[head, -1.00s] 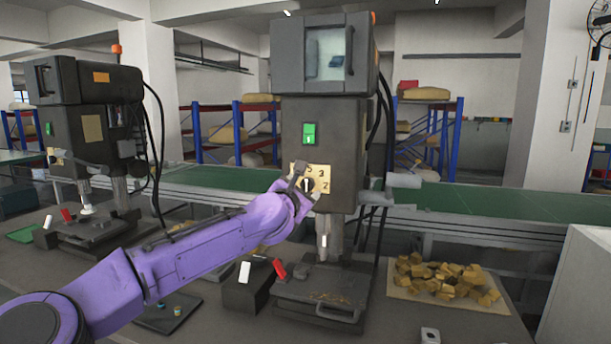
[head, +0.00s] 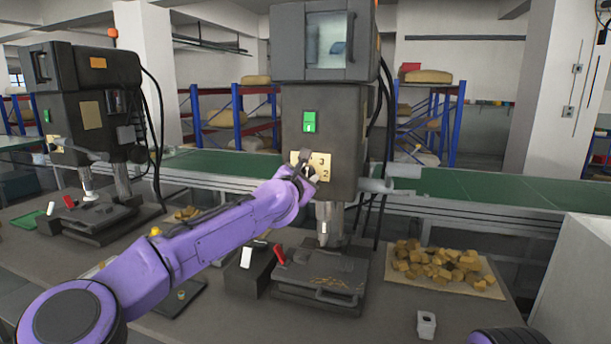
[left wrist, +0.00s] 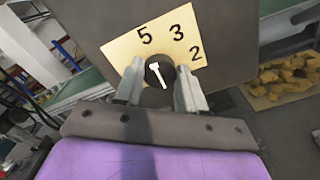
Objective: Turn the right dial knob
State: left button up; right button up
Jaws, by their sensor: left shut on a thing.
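The right machine (head: 318,135) has a pale yellow dial plate (head: 324,158) on its front. The plate (left wrist: 122,48) carries the numbers 5, 3 and 2 in the left wrist view. A round black dial knob (left wrist: 158,66) with a white pointer mark sits at its lower middle. My left gripper (head: 307,172) is at the plate and largely covers the knob in the head view. In the left wrist view my left gripper (left wrist: 159,86) has one finger on each side of the knob and is shut on it. My right gripper is not in view.
A green switch (head: 309,121) is above the plate. A similar machine (head: 85,120) stands at the left. Below are a metal base (head: 322,280) and a red lever (head: 279,254). A tray of yellowish blocks (head: 440,268) lies to the right, with a small white container (head: 426,325) in front.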

pick_arm(q)
jog(key=m+p, duration=0.1)
jog(key=m, duration=0.3)
jog(key=shift+m+p, duration=0.3)
jog(key=shift+m, duration=0.1)
jog(key=shift+d+f+m+p, duration=0.15)
jog(key=shift+m+p, duration=0.3)
jog(key=shift+m, duration=1.35)
jog(key=o, duration=1.1)
jog(key=shift+s, duration=0.1)
jog(key=shift+c, duration=0.2)
